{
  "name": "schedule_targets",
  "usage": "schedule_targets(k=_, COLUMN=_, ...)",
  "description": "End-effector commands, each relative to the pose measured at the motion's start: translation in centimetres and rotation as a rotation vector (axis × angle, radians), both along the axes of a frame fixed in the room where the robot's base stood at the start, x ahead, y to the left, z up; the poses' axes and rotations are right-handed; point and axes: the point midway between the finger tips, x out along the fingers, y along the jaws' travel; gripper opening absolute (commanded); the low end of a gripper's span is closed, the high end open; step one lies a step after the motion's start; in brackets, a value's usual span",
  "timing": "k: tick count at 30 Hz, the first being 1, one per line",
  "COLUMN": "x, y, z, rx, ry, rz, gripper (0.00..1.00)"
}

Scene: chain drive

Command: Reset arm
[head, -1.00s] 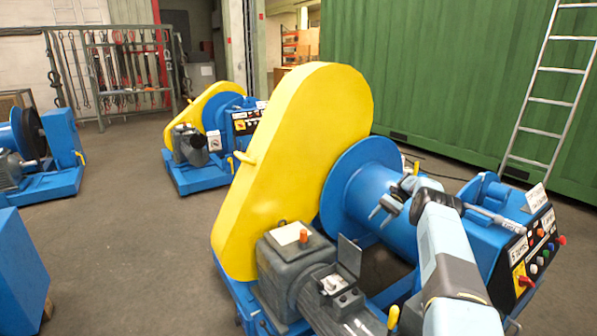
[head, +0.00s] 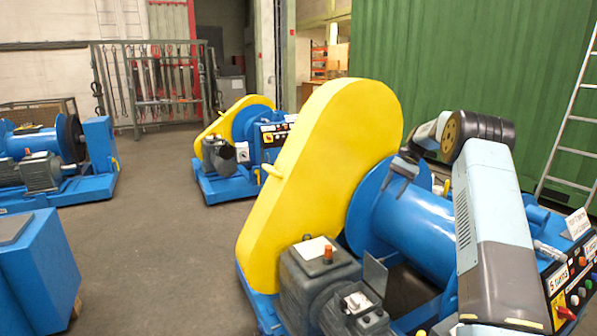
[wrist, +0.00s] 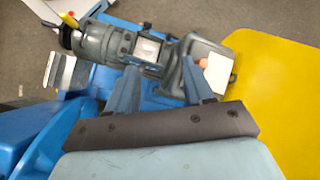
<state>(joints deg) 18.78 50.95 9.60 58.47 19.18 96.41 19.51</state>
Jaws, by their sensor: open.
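My arm (head: 487,200) reaches up from the lower right in the head view and bends at a dark joint. My gripper (head: 400,172) hangs beyond the bend, in front of the blue drum (head: 415,225) from this view. In the wrist view my gripper (wrist: 160,85) has its two blue-grey fingers apart with nothing held between them. Below them are the grey motor and gearbox (wrist: 150,55) of the winch; I see no contact. The yellow chain guard (head: 320,180) stands left of the drum in the head view; it also shows in the wrist view (wrist: 280,85).
The control panel (head: 572,285) with its buttons is at the lower right, beside my arm. Other blue winches (head: 240,150) stand behind and to the left. A blue block (head: 40,270) is at the lower left. A green container (head: 470,60) and ladder (head: 572,120) close the back right. Floor between is clear.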

Motion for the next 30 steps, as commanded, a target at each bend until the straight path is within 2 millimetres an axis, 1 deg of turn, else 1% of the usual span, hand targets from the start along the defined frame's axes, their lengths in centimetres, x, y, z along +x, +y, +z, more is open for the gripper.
schedule_targets(k=1, x=-0.6, y=0.5, z=1.3, rx=-0.014, ry=-0.016, rz=0.009, gripper=0.52)
schedule_targets(k=3, x=-1.3, y=1.1, z=2.8, rx=-0.034, ry=-0.038, rz=0.02, gripper=0.52)
schedule_targets(k=12, x=-5.1, y=3.6, z=8.5, rx=-0.113, ry=-0.132, rz=0.068, gripper=0.52)
schedule_targets(k=17, x=-7.5, y=4.8, z=11.2, rx=-0.153, ry=-0.182, rz=0.094, gripper=0.52)
schedule_targets(k=21, x=-9.9, y=5.8, z=13.4, rx=-0.188, ry=-0.228, rz=0.116, gripper=0.52)
schedule_targets(k=30, x=-15.4, y=7.6, z=17.3, rx=-0.26, ry=-0.326, rz=0.161, gripper=0.52)
